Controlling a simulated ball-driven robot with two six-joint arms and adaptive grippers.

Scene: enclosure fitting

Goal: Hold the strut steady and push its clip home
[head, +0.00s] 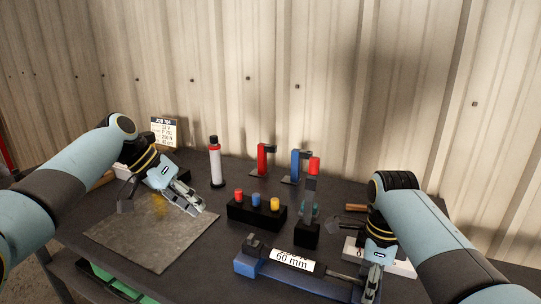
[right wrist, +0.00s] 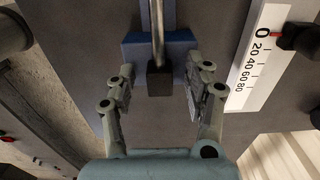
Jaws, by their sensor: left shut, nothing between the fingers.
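The strut (head: 292,260) lies along the front of the table, with a white label reading 60 mm on its dark body and a blue block at its left end. Its thin metal rod (right wrist: 156,20) reaches toward my right gripper. A dark block (right wrist: 159,82), perhaps the clip, sits at the rod's end by a blue bracket (right wrist: 178,45). My right gripper (right wrist: 160,70) is open, its fingers on either side of the dark block with gaps; it also shows in the head view (head: 373,284). My left gripper (head: 196,207) is shut and empty above the grey mat, away from the strut.
A white bottle (head: 215,164), red stand (head: 262,160) and blue stand (head: 295,166) are farther back. A white scale (right wrist: 258,55) lies beside my right gripper. The mat (head: 140,235) is clear.

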